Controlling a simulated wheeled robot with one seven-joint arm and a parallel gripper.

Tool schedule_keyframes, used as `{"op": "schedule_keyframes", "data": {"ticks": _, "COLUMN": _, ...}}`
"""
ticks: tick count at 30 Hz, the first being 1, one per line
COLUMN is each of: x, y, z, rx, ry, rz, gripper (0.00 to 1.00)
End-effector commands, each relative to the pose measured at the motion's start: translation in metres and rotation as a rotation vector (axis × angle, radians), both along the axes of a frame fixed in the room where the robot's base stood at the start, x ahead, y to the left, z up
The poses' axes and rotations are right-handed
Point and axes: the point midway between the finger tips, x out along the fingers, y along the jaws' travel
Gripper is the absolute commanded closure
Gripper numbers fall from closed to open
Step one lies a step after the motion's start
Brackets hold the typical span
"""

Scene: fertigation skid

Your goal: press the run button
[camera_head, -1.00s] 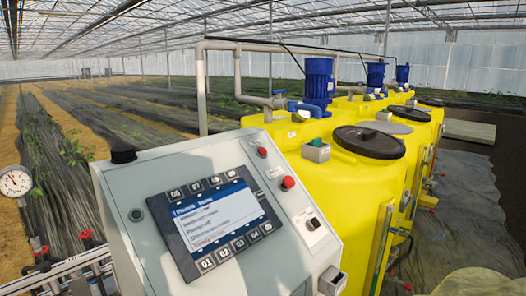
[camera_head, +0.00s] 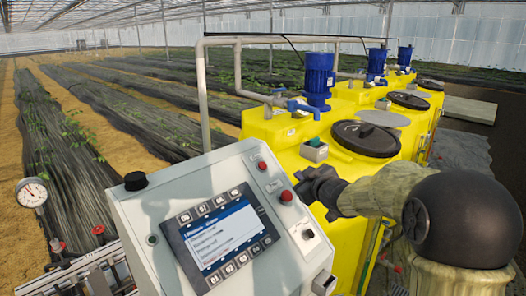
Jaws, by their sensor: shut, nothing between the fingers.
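The grey control box (camera_head: 170,205) stands in front with a sloped face and a lit screen (camera_head: 222,236) framed by keys. Along its right side are a small red button (camera_head: 262,165), a larger red button (camera_head: 286,196) and a black knob (camera_head: 307,234). A dark round button (camera_head: 152,239) sits left of the screen. I cannot read which one is the run button. My gripper (camera_head: 303,182) is shut and empty, at the panel's right edge near the larger red button. I cannot tell whether it touches anything.
Yellow tanks (camera_head: 270,128) with black lids (camera_head: 366,138) and blue motors (camera_head: 319,75) stand behind the box. A pressure gauge (camera_head: 32,192) and red-handled valves (camera_head: 98,230) are at left. The space above the screen is clear.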

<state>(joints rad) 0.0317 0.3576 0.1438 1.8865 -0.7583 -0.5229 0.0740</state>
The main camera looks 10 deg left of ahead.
Motion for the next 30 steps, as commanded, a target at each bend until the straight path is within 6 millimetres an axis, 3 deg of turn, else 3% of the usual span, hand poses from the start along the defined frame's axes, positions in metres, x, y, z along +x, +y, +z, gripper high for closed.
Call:
{"op": "schedule_keyframes", "data": {"ticks": 1, "x": 0.009, "y": 0.012, "z": 0.030, "rx": 0.003, "ry": -0.055, "rz": 0.055, "gripper": 1.00}}
{"op": "schedule_keyframes", "data": {"ticks": 3, "x": 0.015, "y": 0.026, "z": 0.052, "rx": 0.006, "ry": -0.121, "rz": 0.123, "gripper": 1.00}}
{"op": "schedule_keyframes", "data": {"ticks": 7, "x": 0.019, "y": 0.042, "z": 0.074, "rx": 0.011, "ry": -0.193, "rz": 0.203, "gripper": 1.00}}
{"op": "schedule_keyframes", "data": {"ticks": 20, "x": 0.020, "y": 0.046, "z": 0.073, "rx": 0.012, "ry": -0.205, "rz": 0.218, "gripper": 1.00}}
{"op": "schedule_keyframes", "data": {"ticks": 30, "x": 0.031, "y": 0.061, "z": 0.048, "rx": 0.013, "ry": -0.204, "rz": 0.218, "gripper": 1.00}}
